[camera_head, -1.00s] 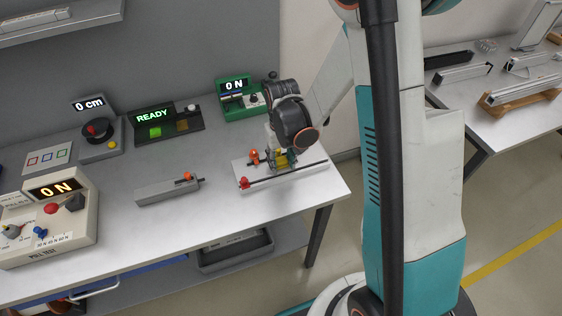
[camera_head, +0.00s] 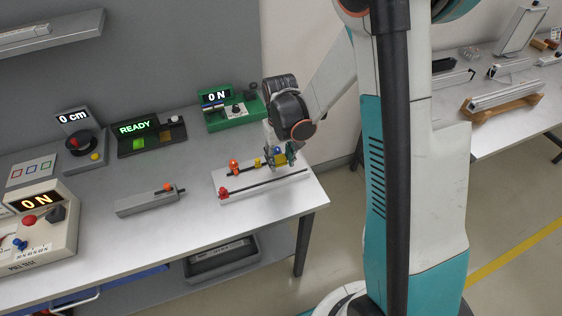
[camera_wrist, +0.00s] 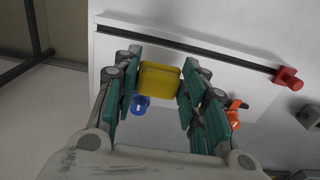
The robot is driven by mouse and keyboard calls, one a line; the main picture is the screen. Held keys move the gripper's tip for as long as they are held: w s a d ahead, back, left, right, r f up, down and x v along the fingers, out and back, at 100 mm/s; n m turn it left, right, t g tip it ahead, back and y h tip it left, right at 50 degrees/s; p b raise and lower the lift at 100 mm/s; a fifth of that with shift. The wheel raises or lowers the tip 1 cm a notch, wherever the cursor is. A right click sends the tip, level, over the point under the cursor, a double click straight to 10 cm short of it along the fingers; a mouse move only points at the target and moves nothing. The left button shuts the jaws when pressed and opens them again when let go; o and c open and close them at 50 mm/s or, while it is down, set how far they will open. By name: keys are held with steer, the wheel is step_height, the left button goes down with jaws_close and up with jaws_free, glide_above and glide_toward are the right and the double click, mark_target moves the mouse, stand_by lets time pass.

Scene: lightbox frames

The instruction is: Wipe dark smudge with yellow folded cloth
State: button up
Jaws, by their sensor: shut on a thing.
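The yellow folded cloth (camera_wrist: 159,80) is a thick square pad between my gripper's (camera_wrist: 158,84) green-padded fingers in the wrist view. My gripper (camera_head: 282,160) is shut on it, over the right part of a white board (camera_head: 243,193) on the table. I cannot tell whether the cloth touches the board. No dark smudge can be made out; the dark strips on the board look like straight slots.
Red (camera_head: 223,192), orange (camera_head: 233,167), yellow (camera_head: 257,162) and blue (camera_wrist: 140,104) knobs sit at the board's slots, close to my gripper. A green 0 N device (camera_head: 232,112) stands behind. A grey block (camera_head: 148,202) lies to the left. Table (camera_head: 200,232) in front is clear.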

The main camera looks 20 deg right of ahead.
steer(key=shift+w+d+r+p, duration=0.15)
steer(key=shift+r+p, duration=0.3)
steer(key=shift+r, duration=0.45)
steer(key=shift+r+p, duration=0.85)
steer(key=shift+r, duration=0.65)
